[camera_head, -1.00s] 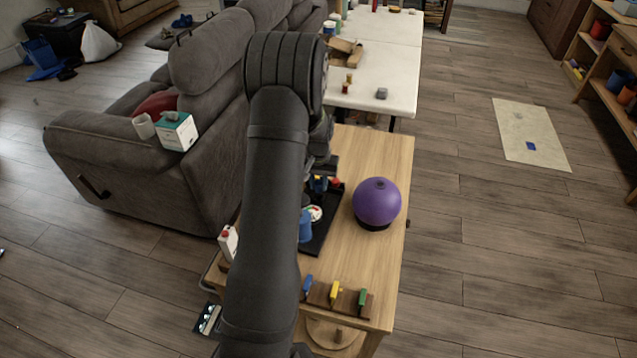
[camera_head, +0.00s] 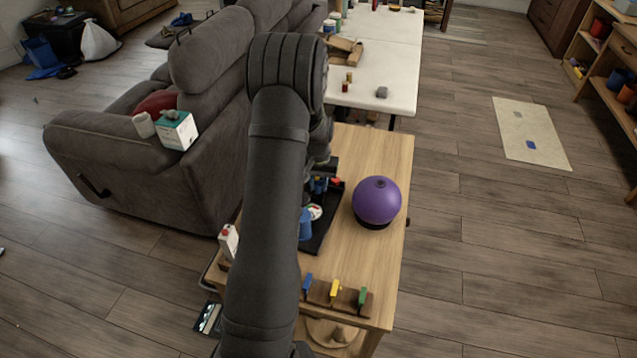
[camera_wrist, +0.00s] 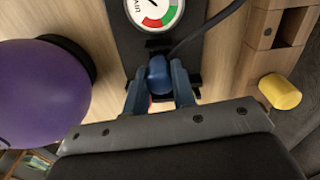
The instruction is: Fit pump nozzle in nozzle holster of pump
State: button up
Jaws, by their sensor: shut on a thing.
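The pump's black base (camera_head: 321,236) lies on the wooden table, with a blue cylinder (camera_head: 305,228) and a round gauge (camera_head: 315,212) on it. The gauge (camera_wrist: 155,12) also shows at the top of the wrist view. My gripper (camera_wrist: 159,78) is shut on a blue piece (camera_wrist: 158,72), the pump nozzle, over the end of the base. A black hose (camera_wrist: 208,24) runs from beside the nozzle to the upper right. The fingers and arm hide much of the nozzle. I cannot make out the holster or whether the nozzle touches it.
A purple ball (camera_head: 377,201) stands on a black ring right of the pump. A rack with blue, yellow and green pieces (camera_head: 334,292) is at the table's front. A white bottle (camera_head: 228,241) stands at the left edge. A yellow cylinder (camera_wrist: 280,91) lies right of my gripper in the wrist view.

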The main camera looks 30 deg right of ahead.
jog(key=shift+f, duration=0.9)
jog(key=o, duration=1)
jog(key=shift+o, duration=0.2)
jog(key=shift+r, duration=0.15)
notch_tip(320, 180, up, 17)
notch_tip(320, 180, down, 17)
jog(key=shift+f, duration=0.15)
dwell(0.5)
